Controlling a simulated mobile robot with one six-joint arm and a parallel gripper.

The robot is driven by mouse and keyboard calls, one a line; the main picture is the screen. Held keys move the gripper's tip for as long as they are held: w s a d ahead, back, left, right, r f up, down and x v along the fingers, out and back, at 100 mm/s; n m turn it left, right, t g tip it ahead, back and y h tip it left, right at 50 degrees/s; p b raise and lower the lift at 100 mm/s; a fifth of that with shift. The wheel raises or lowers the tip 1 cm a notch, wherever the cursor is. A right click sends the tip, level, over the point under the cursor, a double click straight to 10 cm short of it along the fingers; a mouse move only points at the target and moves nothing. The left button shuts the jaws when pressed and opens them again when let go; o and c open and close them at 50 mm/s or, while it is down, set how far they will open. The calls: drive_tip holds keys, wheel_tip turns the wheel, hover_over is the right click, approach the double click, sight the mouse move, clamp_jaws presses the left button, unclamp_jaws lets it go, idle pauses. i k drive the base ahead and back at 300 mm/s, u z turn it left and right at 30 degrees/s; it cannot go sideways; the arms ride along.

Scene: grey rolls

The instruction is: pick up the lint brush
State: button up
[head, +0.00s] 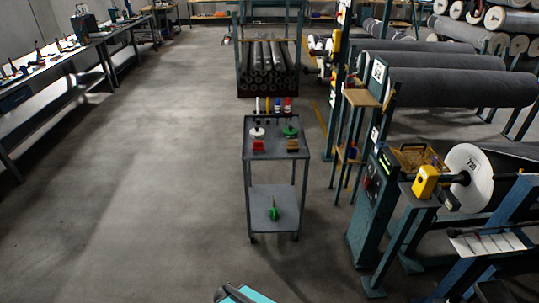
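A small grey two-shelf cart (274,186) stands in the middle of the floor. Its top tray holds a red block-like item (258,146), a brown block-like item (292,146), a white round item (257,132) and a green item (290,131). A green item with a pale upright part (273,212) is on the lower shelf. Which of these is the lint brush I cannot tell at this size. My gripper is not in view; only a teal and dark part of my body shows at the bottom edge.
Several upright coloured items (277,106) line the cart's back edge. A rack of dark rolls (267,70) stands behind it. A machine with a white disc (468,172) is at the right. Workbenches (60,70) run along the left. The floor (150,190) left of the cart is clear.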

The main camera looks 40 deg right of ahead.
sight(292, 146)
drive_tip(key=u, duration=0.1)
drive_tip(key=k, duration=0.45)
drive_tip(key=u, duration=0.65)
drive_tip(key=i, duration=1.75)
drive_tip(key=z, duration=0.55)
drive_tip(key=i, duration=0.65)
drive_tip(key=z, duration=1)
drive_tip(key=i, duration=0.7)
drive_tip(key=z, duration=0.3)
